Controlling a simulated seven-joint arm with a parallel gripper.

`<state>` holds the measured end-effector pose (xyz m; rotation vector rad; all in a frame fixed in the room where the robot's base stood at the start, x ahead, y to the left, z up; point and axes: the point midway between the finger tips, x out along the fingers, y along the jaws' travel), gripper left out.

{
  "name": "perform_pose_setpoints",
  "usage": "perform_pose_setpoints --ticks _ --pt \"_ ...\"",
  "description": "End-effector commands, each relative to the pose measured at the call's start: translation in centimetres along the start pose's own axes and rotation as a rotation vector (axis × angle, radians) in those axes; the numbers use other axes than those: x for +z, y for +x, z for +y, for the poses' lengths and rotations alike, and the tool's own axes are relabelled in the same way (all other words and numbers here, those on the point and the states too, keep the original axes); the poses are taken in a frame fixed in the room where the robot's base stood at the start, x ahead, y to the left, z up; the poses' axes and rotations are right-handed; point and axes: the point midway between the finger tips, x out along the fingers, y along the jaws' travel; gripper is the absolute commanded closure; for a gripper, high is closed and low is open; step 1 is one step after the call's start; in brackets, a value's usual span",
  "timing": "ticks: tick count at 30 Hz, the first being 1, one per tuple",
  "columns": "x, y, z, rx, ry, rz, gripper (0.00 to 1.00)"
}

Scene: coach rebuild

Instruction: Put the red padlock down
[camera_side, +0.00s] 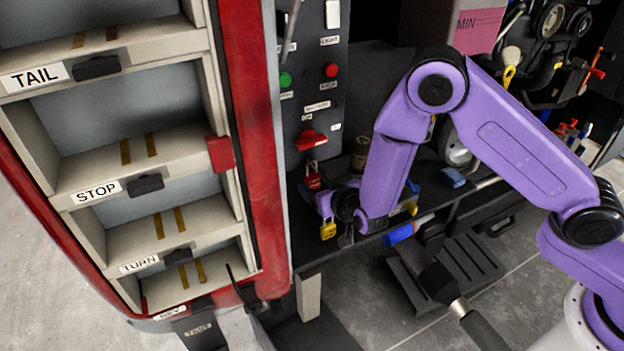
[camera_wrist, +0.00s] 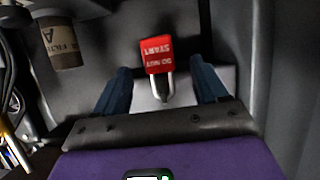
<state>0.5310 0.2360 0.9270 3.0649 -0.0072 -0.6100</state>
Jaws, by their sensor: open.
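The red padlock (camera_side: 312,181) is below the red switch handle of the grey panel, near the edge of the dark shelf. In the wrist view the red padlock (camera_wrist: 157,55) shows white lettering, upside down, and its metal shackle points toward my palm. My gripper (camera_wrist: 161,72) is open, with one blue finger on each side of the shackle. Gaps show between both fingers and the padlock. In the side view my gripper (camera_side: 322,202) is low beside the padlock, its fingers mostly hidden. I cannot tell what supports the padlock.
A brown labelled cup (camera_wrist: 60,42) stands at upper left in the wrist view. A yellow padlock (camera_side: 328,230) hangs at the shelf's front edge. The grey control panel (camera_side: 312,100) rises behind, and a red-framed rack (camera_side: 245,120) stands at left.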

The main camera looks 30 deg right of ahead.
Motion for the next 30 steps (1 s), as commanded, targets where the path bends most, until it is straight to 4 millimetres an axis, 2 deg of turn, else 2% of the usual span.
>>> perform_pose_setpoints --ticks 5,15,25,26,30 --pt "0.0 1.0 0.1 0.0 0.0 0.001 0.28" --pt "0.0 5.0 0.2 0.0 0.0 0.0 0.28" --pt "0.0 5.5 0.2 -0.001 -0.001 0.0 0.28" --pt "0.0 5.5 0.2 -0.001 -0.001 0.0 0.34" --pt "0.0 5.5 0.2 -0.001 -0.001 0.0 0.8"
